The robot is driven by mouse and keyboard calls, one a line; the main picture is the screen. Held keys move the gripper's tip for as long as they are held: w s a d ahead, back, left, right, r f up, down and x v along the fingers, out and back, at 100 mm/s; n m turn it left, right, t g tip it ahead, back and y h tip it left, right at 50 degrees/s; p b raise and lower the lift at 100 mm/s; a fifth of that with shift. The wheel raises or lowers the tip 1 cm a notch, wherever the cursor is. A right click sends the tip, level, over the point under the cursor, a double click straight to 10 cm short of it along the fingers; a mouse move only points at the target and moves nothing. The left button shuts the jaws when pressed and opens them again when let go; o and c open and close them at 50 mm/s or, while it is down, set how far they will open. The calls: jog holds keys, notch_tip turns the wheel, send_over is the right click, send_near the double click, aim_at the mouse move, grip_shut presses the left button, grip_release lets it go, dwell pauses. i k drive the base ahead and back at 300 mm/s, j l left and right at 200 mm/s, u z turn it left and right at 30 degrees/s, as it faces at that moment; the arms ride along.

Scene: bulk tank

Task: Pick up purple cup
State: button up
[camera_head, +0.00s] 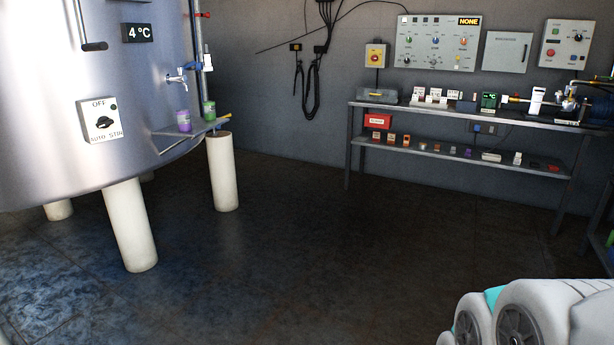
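A small purple cup (184,121) stands upright on a narrow metal ledge (170,136) fixed to the side of the steel tank at the left. A green cup (209,110) stands just to its right on the same ledge. A small tap (177,78) sticks out of the tank above the purple cup. My gripper is not in this view; only part of my own white arm shows at the bottom right, far from the cup.
The tank (60,110) stands on thick white legs (130,225). A two-level metal bench (455,157) with small devices lines the back wall at the right. The dark floor (290,260) between is clear.

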aim_at(183, 116)
jog(key=i+j+u, duration=0.1)
jog(key=i+u, duration=0.5)
jog(key=u, duration=0.15)
jog(key=i+u, duration=0.35)
